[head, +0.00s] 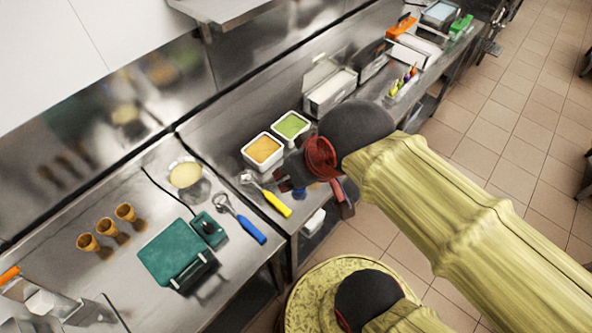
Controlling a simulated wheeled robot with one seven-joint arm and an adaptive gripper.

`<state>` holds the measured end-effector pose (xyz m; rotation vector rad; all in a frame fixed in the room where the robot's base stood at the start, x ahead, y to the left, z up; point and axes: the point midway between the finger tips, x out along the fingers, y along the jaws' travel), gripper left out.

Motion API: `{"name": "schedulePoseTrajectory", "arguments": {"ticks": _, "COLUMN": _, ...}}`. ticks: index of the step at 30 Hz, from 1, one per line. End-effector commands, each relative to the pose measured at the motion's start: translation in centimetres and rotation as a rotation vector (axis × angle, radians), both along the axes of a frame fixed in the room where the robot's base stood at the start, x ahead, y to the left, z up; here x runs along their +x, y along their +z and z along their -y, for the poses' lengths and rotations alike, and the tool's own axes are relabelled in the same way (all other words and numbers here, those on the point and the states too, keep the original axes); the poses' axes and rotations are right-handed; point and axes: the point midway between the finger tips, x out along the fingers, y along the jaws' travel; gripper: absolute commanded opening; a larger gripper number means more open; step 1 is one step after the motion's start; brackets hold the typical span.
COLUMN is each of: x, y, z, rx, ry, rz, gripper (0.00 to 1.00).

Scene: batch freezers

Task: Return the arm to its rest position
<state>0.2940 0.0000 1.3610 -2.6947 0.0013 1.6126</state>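My arm, in a yellow cover with dark joints, reaches in from the lower right over the front edge of the steel counter (150,190). My gripper (284,178), dark grey behind a red part, is at the arm's end above the counter. Its fingers are small and partly hidden, so I cannot tell whether they are open or shut. A scoop with a yellow handle (276,203) lies just left of the gripper in the picture; I cannot tell whether they touch.
Tubs of orange (262,151) and green (291,125) stand behind the gripper. Tiled floor (480,125) is open at right.

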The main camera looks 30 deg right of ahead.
Motion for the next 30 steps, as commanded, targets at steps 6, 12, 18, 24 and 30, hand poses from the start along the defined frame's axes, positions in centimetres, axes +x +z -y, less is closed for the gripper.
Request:
{"name": "schedulePoseTrajectory", "arguments": {"ticks": 6, "x": 0.1, "y": 0.0, "z": 0.0, "rx": 0.000, "ry": 0.001, "rz": 0.000, "gripper": 0.35}}
{"name": "schedulePoseTrajectory", "arguments": {"ticks": 12, "x": 0.1, "y": -1.8, "z": 0.0, "rx": 0.000, "ry": 0.001, "rz": 0.000, "gripper": 0.35}}
{"name": "schedulePoseTrajectory", "arguments": {"ticks": 18, "x": 0.1, "y": -6.4, "z": 0.0, "rx": 0.000, "ry": 0.001, "rz": -0.001, "gripper": 0.35}}
{"name": "schedulePoseTrajectory", "arguments": {"ticks": 24, "x": 0.1, "y": -11.9, "z": 0.0, "rx": 0.000, "ry": 0.001, "rz": -0.001, "gripper": 0.35}}
{"name": "schedulePoseTrajectory", "arguments": {"ticks": 30, "x": 0.1, "y": -14.9, "z": 0.0, "rx": 0.000, "ry": 0.001, "rz": -0.001, "gripper": 0.35}}
